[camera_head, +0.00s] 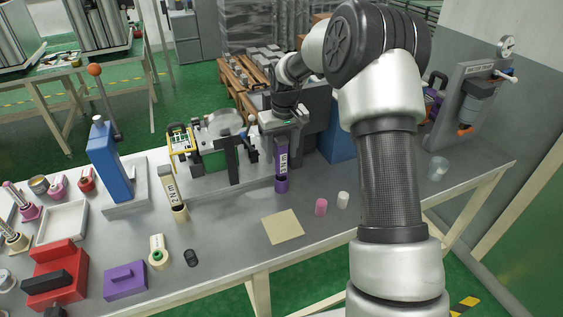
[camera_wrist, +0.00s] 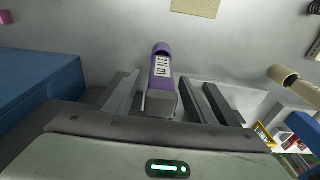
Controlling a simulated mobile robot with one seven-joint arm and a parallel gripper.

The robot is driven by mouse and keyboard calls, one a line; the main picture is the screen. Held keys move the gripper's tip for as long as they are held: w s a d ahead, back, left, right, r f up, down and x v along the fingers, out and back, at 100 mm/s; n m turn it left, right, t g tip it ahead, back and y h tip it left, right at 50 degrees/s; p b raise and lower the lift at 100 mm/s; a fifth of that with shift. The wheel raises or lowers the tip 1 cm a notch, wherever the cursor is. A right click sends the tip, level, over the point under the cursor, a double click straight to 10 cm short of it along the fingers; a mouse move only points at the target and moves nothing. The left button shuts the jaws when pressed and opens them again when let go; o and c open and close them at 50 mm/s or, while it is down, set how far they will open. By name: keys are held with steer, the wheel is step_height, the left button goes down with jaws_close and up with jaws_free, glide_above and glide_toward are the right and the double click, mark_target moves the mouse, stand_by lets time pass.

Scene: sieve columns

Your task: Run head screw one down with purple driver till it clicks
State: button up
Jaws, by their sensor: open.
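The purple driver (camera_head: 281,170), with a white label, stands about upright below my gripper (camera_head: 284,118) in the head view. In the wrist view, the purple driver (camera_wrist: 161,74) reads "3 N m" and lies between the fingers of my gripper (camera_wrist: 163,97). The fingers are apart, with space visible beside the driver, so it is not clamped. Whether the driver rests on the table or in a holder is unclear. A fixture (camera_head: 232,160) with dark uprights stands just left of the driver. I cannot make out head screw one.
A cream driver (camera_head: 172,192) stands left of the fixture. A blue press (camera_head: 104,160) is further left. A pink cylinder (camera_head: 321,207) and white cylinder (camera_head: 343,199) stand right of a beige square (camera_head: 283,227). The table (camera_head: 225,255) is mostly clear at the front middle.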

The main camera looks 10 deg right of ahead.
steer(key=shift+w+f, duration=0.1)
steer(key=shift+f, duration=0.65)
steer(key=shift+c, duration=0.4)
jaws_close()
steer(key=shift+r, duration=0.1)
